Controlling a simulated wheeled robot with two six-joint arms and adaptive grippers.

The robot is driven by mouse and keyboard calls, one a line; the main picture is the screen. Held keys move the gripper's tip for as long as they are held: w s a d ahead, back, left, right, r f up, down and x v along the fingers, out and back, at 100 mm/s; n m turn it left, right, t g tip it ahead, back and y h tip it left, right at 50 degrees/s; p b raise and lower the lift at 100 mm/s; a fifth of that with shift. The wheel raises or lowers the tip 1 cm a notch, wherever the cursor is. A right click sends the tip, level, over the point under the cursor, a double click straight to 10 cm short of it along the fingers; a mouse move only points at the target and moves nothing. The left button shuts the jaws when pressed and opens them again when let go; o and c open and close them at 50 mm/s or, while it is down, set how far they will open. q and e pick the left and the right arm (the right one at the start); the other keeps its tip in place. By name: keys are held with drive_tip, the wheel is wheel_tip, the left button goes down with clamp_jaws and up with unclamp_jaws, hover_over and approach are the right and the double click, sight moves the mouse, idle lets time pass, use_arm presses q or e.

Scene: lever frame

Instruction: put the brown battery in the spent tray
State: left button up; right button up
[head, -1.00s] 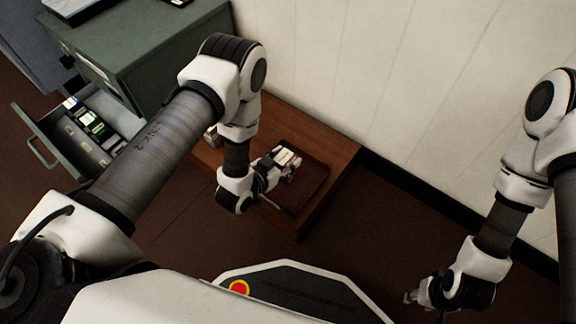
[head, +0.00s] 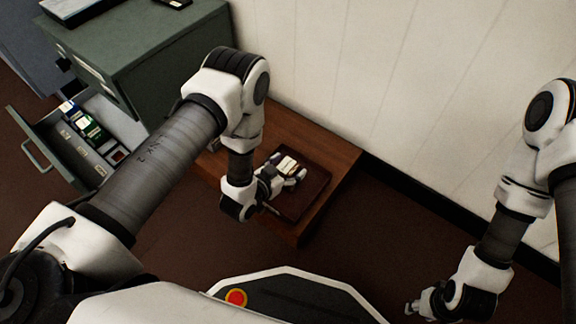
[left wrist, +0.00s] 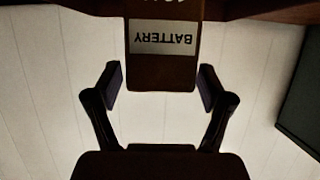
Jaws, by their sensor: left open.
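The brown battery (left wrist: 163,72) shows upside down in the left wrist view, with a pale label reading BATTERY. In the head view its pale top (head: 288,164) shows over the dark red-brown tray (head: 311,197), which I take for the spent tray. The battery appears to stand in it; its base is hidden in the head view. My left gripper (head: 287,175) is open, low over the tray. In the left wrist view its fingers (left wrist: 160,90) are spread on either side of the battery's end, with gaps on both sides. My right gripper (head: 420,306) is far off at lower right, its fingers too small to read.
The tray lies on a wooden bench (head: 335,158) against a pale panelled wall (head: 400,80). A green cabinet (head: 150,50) stands at left with its drawer (head: 60,150) open, holding several small items. The floor between bench and right arm is clear.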

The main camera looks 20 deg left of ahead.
use_arm(q)
drive_tip(key=s+a+r+n+g+y+p, duration=0.1)
drive_tip(key=s+a+g, duration=0.2)
drive_tip(key=s, duration=0.6)
drive_tip(key=s+a+r+n+g+y+p, duration=0.1)
drive_tip(key=s+a+n+g+y+p, duration=0.1)
drive_tip(key=s+g, duration=0.3)
drive_tip(key=s+a+r+n+g+y+p, duration=0.1)
drive_tip(key=s+a+g, duration=0.3)
drive_tip(key=s, duration=0.9)
drive_tip(key=shift+s+a+r+g+y+p, duration=0.3)
drive_tip(key=shift+s+a+r+g+p, duration=0.1)
drive_tip(key=shift+a+p, duration=0.2)
drive_tip(key=shift+n, duration=0.3)
